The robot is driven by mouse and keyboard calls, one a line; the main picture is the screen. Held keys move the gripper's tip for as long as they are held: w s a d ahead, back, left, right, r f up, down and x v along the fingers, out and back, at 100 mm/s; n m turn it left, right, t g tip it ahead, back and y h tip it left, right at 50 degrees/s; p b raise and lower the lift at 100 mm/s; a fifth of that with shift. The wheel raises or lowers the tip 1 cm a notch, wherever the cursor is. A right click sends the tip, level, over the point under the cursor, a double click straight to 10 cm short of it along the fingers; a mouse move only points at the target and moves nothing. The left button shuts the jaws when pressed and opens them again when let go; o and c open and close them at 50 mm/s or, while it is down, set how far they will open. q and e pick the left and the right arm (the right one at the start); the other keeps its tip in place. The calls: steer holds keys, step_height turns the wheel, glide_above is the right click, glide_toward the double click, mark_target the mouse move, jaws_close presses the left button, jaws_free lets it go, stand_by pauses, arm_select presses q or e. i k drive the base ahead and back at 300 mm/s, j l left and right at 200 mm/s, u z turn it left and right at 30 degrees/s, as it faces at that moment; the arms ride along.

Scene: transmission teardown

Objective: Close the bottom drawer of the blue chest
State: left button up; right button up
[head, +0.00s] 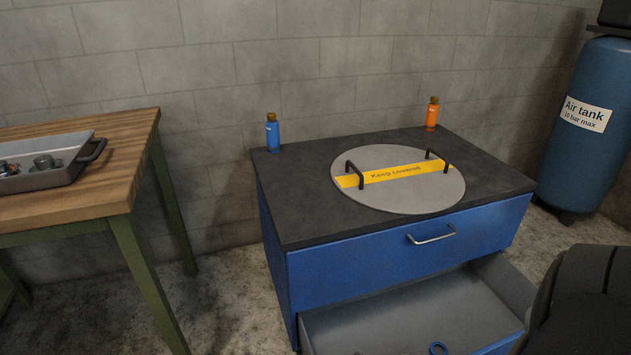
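The blue chest (350,277) stands against the wall with a dark top. Its upper drawer is shut and has a metal handle (431,236). The bottom drawer (390,319) is pulled out, with its grey inside showing. Only a bit of the drawer's blue front shows at the bottom right; the rest is cut off or hidden. Neither gripper can be made out in this view.
A dark ribbed shape (585,300), not clearly identifiable, covers the lower right. A round lid (400,196), a blue bottle (272,134) and an orange bottle (432,115) are on the chest. A wooden table (110,148) with a tray (40,180) stands left, an air tank (590,140) right.

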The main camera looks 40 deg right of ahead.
mark_target(479, 306)
steer(key=z, duration=2.45)
